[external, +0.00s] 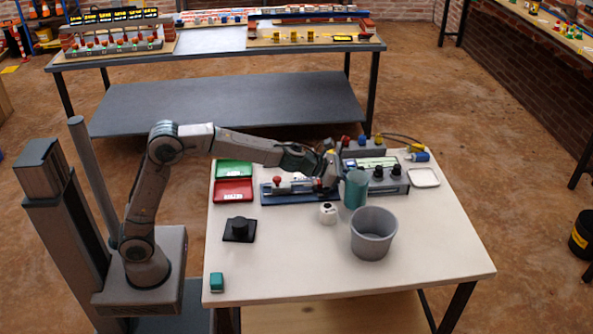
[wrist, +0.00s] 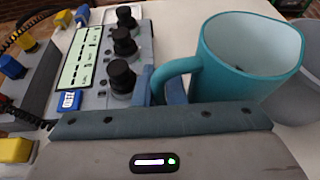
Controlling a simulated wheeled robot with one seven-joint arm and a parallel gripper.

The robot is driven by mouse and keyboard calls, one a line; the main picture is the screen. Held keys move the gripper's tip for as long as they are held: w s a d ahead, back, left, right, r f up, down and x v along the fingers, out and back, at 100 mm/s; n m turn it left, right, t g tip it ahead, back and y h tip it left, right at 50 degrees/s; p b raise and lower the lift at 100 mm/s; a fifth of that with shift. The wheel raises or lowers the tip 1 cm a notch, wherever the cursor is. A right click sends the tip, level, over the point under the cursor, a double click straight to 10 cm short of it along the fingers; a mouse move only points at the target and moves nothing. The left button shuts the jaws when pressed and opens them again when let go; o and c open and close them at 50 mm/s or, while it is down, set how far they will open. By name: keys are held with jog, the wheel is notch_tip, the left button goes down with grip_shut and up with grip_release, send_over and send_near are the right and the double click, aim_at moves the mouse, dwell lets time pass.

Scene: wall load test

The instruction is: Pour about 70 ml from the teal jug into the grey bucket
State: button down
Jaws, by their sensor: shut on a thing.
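The teal jug (external: 355,188) is upright behind and slightly left of the grey bucket in the external view. In the wrist view the jug (wrist: 240,55) fills the upper right, with its handle toward my gripper. My gripper (wrist: 167,92) is shut on the jug's handle; in the external view the gripper (external: 332,168) reaches in from the left. The grey bucket (external: 373,235) stands open on the table and looks empty inside. Part of it shows at the right edge of the wrist view (wrist: 300,95). Any liquid in the jug cannot be seen.
A grey control box with black knobs (external: 378,176) stands close behind the jug. The table's front right (external: 440,255) is clear.

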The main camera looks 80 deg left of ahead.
jog(key=shift+d+r, duration=0.1)
jog(key=shift+r, duration=0.05)
jog(key=shift+d+r+m+y+p, duration=0.25)
jog(key=shift+d+m+y+p, duration=0.35)
jog(key=shift+p, duration=0.6)
jog(key=r+p, duration=0.1)
jog(key=p, duration=0.1)
jog(key=d+r+m+p, duration=0.1)
jog(key=shift+w+r+g+y+p, duration=0.1)
jog(key=shift+w+g+y+p, duration=0.05)
jog(key=shift+g+y+p, duration=0.2)
notch_tip(320, 180, up, 7)
jog(key=m+y+p, duration=0.4)
jog(key=m+p, duration=0.1)
jog(key=p, duration=1)
send_over(351, 172)
jog(key=w+d, duration=0.3)
jog(key=shift+r+h, duration=0.1)
jog(key=shift+h, duration=0.15)
jog(key=shift+d+r+p, duration=0.15)
jog(key=shift+r+p, duration=0.05)
jog(key=shift+p, duration=0.25)
jog(key=shift+w+d+m+y+p, duration=0.1)
jog(key=shift+d+m+y+p, duration=0.45)
jog(key=shift+p, duration=0.8)
jog(key=shift+d+r+m+y+p, duration=0.45)
jog(key=shift+r+m+p, duration=0.15)
jog(key=shift+p, duration=1.1)
